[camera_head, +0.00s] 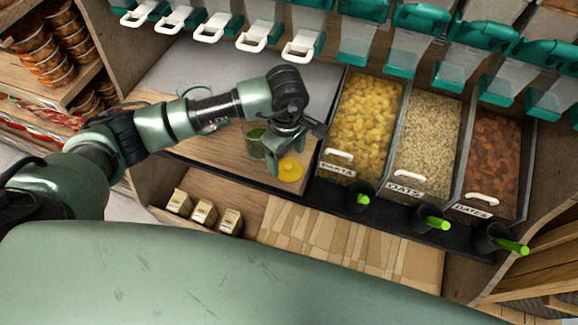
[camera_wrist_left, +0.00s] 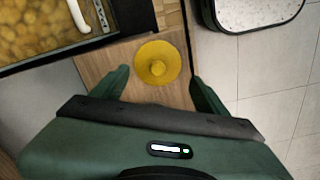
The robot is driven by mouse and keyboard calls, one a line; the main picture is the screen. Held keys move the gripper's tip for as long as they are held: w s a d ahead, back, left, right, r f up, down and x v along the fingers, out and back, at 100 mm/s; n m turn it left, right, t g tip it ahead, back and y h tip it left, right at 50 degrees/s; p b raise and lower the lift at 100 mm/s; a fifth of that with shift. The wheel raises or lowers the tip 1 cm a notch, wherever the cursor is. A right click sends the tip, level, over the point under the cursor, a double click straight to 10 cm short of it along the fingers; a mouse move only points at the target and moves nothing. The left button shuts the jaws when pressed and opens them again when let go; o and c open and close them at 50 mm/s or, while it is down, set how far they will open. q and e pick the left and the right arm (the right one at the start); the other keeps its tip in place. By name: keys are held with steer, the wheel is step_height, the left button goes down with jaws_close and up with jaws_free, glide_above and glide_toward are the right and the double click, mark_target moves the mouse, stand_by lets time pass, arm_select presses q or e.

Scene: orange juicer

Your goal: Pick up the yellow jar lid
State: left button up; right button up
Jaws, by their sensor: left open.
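The yellow jar lid (camera_head: 291,170) is a small round disc near the front edge of the wooden counter in the head view. In the left wrist view the lid (camera_wrist_left: 157,63) shows from above with a round raised centre. My left gripper (camera_head: 290,160) is over the lid with its fingers apart. In the left wrist view the fingers of my left gripper (camera_wrist_left: 160,85) stand left and right of the lid, which lies a little beyond the fingertips. Nothing is between the fingers. A green glass jar (camera_head: 254,143) stands left of the lid, partly hidden. My right gripper is not in view.
Bins of pasta (camera_head: 366,113), oats (camera_head: 428,140) and dates (camera_head: 492,165) stand right of the lid, the pasta bin closest. Dispensers with white handles (camera_head: 303,46) line the back. Small boxes (camera_head: 204,212) sit on a shelf below the counter.

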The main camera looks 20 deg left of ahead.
mark_target(289, 166)
arm_select(q)
steer(key=f, duration=0.4)
steer(key=shift+w+d+p, duration=0.15)
steer(key=shift+d+p, duration=0.1)
steer(key=shift+p, duration=0.05)
steer(key=c, duration=1.3)
jaws_close()
steer(key=shift+f, duration=0.1)
